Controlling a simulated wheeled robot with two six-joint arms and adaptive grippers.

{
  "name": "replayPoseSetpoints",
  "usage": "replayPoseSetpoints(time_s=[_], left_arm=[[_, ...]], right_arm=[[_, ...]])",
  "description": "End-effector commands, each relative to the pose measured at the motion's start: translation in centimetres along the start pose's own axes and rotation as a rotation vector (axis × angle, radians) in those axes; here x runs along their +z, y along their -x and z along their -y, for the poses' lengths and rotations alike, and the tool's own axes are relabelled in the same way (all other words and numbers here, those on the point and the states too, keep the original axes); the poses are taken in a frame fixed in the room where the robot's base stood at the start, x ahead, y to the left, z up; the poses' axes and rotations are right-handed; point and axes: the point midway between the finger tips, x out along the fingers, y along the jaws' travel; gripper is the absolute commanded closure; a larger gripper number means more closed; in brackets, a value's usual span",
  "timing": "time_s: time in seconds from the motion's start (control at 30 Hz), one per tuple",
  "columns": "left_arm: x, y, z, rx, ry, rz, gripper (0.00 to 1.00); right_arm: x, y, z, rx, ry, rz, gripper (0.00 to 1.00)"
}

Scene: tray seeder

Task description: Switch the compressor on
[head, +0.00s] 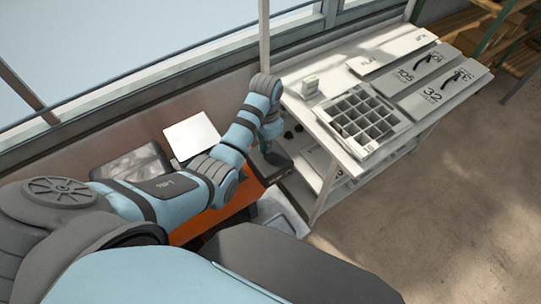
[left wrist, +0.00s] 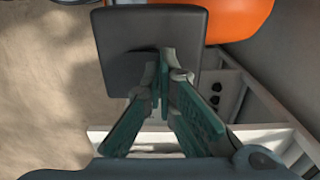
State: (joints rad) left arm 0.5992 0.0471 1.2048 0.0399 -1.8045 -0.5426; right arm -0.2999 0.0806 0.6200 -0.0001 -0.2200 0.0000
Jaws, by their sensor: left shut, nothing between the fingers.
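The compressor's orange body (head: 213,215) lies low on the floor side, left of the bench, partly hidden behind my left arm. It also shows at the top of the left wrist view (left wrist: 240,18). A dark grey box (left wrist: 115,55) sits next to the orange body; in the head view it is partly visible (head: 262,172) under my left gripper. My left gripper (head: 272,150) is shut and empty, pointing down over this box. In the left wrist view its fingertips (left wrist: 163,60) overlap the box; whether they touch it I cannot tell. No switch is clearly visible.
A white bench (head: 322,190) stands right of the gripper, with a gridded tray (head: 362,118) and grey numbered panels (head: 440,88) on top. Black knobs (left wrist: 216,95) show beside the box. A white panel (head: 191,134) is at left. The floor at right is clear.

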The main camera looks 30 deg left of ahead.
Motion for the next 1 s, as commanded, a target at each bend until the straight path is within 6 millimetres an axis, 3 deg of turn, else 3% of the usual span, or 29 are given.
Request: replayPoseSetpoints(time_s=[0.63, 0.87, 1.0], left_arm=[[0.0, -0.8, 0.0, 0.0, 0.0, 0.0, 1.0], [0.0, 1.9, 0.0, 0.0, 0.0, -0.001, 1.0], [-0.1, 3.2, 0.0, -0.001, 0.0, -0.002, 1.0]], right_arm=[[0.1, -0.3, 0.1, 0.0, 0.0, 0.0, 0.6], [-0.2, 1.9, -0.1, -0.001, 0.0, 0.0, 0.6], [-0.1, 1.6, -0.1, -0.001, 0.0, 0.0, 0.6]])
